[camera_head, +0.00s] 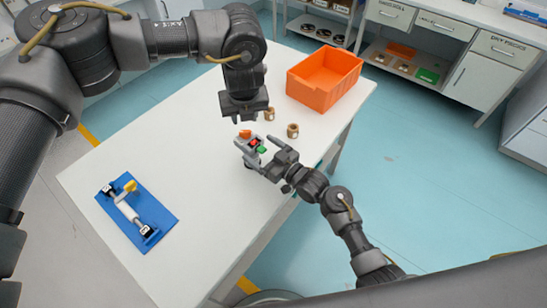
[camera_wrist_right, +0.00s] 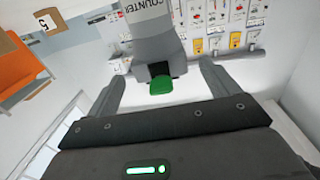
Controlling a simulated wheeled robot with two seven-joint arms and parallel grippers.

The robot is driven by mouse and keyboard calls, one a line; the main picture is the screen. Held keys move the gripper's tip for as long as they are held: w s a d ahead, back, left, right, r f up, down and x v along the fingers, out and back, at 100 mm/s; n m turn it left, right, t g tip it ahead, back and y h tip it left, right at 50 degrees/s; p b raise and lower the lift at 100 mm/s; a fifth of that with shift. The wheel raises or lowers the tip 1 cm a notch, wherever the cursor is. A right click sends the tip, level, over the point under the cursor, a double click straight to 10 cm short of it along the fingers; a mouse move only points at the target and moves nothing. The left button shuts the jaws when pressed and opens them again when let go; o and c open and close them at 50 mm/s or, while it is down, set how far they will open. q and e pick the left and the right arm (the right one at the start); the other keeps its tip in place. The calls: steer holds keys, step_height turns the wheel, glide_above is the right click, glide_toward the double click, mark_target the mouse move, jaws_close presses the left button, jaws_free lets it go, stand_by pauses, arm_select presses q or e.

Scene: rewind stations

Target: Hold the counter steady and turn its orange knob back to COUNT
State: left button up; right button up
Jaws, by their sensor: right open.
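The grey counter (camera_head: 247,146) stands near the table's right edge, with an orange knob (camera_head: 245,133), a red patch and a green button (camera_head: 262,150). In the right wrist view, the counter (camera_wrist_right: 156,42) shows its COUNTER lettering and the green button (camera_wrist_right: 160,85). My right gripper (camera_head: 262,152) is open, with a finger on either side of the counter's front; gaps show in the wrist view (camera_wrist_right: 162,76). My left gripper (camera_head: 244,118) points down just above the orange knob. Its fingers are too small and dark to tell open from shut. The knob's setting is unreadable.
Two brass-coloured pieces (camera_head: 293,130) stand right of the counter. An orange bin (camera_head: 324,74) is at the table's far end. A blue board (camera_head: 137,212) with a roller fixture lies at the left front. The white table (camera_head: 205,165) is clear between board and counter.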

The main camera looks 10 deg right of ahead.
steer(key=shift+x, duration=0.9)
